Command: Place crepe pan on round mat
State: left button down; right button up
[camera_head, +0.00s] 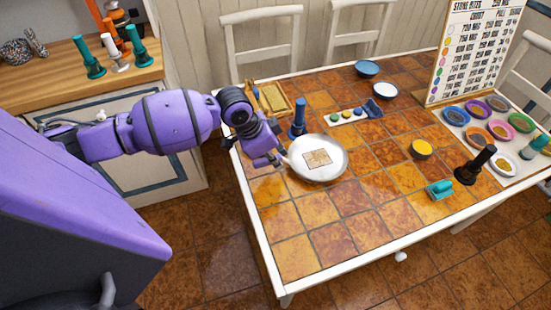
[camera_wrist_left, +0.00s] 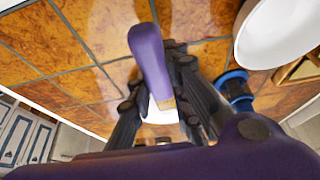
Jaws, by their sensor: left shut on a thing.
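The crepe pan (camera_head: 335,170), a wide pale round dish, is at the left part of the tiled table, with a square tan patterned patch in its middle. My left gripper (camera_head: 279,160) is at the pan's left edge. In the left wrist view, my left gripper (camera_wrist_left: 163,112) is shut on a purple handle (camera_wrist_left: 150,55), with a piece of white showing behind the fingers. I cannot tell whether the pan touches the table. I cannot make out a round mat. My right gripper is not in view.
A blue upright tool (camera_head: 298,120) stands just behind the pan. A white tray with small coloured items (camera_head: 347,115) lies further back. The front tiles are clear.

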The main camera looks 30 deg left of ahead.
pick_arm(q)
jog(key=shift+f, duration=0.2)
jog(key=c, duration=1.6)
grip_release()
jog(key=shift+f, duration=0.1)
jog(key=shift+c, duration=0.2)
jog(key=p+v, duration=0.1)
jog(key=v, duration=1)
jog(key=shift+s+a+r, duration=0.1)
jog(key=shift+s+r, duration=0.1)
jog(key=shift+r, duration=0.4)
